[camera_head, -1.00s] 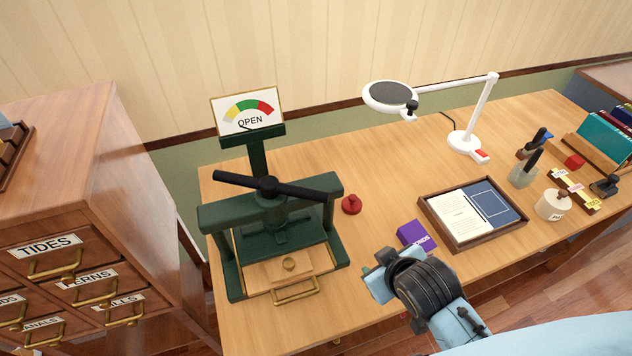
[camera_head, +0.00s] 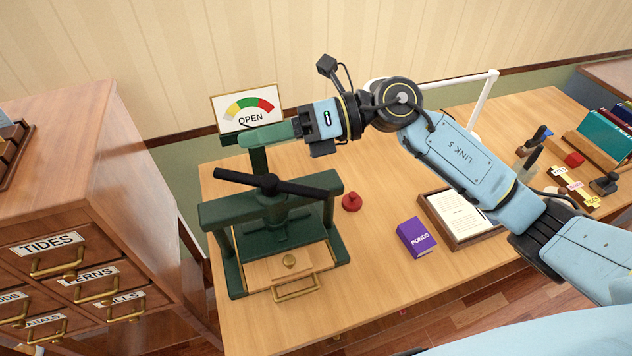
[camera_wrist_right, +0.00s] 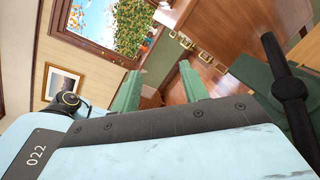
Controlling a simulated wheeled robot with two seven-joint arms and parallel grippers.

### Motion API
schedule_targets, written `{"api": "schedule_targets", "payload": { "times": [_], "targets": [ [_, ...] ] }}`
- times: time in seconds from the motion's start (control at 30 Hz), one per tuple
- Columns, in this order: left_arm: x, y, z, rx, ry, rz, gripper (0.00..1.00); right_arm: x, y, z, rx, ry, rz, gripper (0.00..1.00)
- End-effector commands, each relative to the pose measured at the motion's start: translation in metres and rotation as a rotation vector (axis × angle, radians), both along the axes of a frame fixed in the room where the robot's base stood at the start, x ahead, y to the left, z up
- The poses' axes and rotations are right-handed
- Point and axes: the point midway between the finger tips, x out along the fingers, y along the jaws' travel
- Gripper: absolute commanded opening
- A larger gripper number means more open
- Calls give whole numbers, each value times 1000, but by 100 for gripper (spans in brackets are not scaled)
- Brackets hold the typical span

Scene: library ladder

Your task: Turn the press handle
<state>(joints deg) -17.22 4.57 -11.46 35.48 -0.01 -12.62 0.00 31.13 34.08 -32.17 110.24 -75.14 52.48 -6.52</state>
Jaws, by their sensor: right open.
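The dark green press (camera_head: 335,212) stands at the left of the desk. Its black bar handle (camera_head: 300,189) lies roughly level across the top, with a round hub in the middle. My right gripper (camera_head: 243,140) is above and behind the handle in the head view, pointing left in front of the gauge sign (camera_head: 248,98). In the right wrist view its green fingers (camera_wrist_right: 158,82) are apart with nothing between them. The handle (camera_wrist_right: 289,86) shows there at the right, clear of the fingers. The sign reads OPEN. My left gripper is not seen.
A tray (camera_head: 446,222) with papers is partly behind my right arm. A drawer cabinet (camera_head: 75,180) stands at the left.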

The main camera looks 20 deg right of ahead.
Motion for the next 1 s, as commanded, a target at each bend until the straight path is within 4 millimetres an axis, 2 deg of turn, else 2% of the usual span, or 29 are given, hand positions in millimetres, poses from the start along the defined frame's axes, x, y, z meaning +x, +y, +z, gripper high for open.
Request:
{"api": "schedule_targets", "payload": {
  "times": [0.1,0.2,0.3,0.43,0.53,0.67,1.0],
  "targets": [
    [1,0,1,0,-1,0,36,8,-33,-28,-358,-103,93,44],
    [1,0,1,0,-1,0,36,18,-71,-44,-617,-136,136,44],
    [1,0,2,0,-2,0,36,25,-107,-51,-813,-140,154,44],
    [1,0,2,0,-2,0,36,29,-136,-52,-958,-127,162,44],
    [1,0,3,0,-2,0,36,31,-144,-55,-1000,-120,163,44],
    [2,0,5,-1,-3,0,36,31,-139,-68,-1005,-116,168,44],
    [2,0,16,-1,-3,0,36,33,-108,-132,-1000,-115,168,44]
  ]
}}
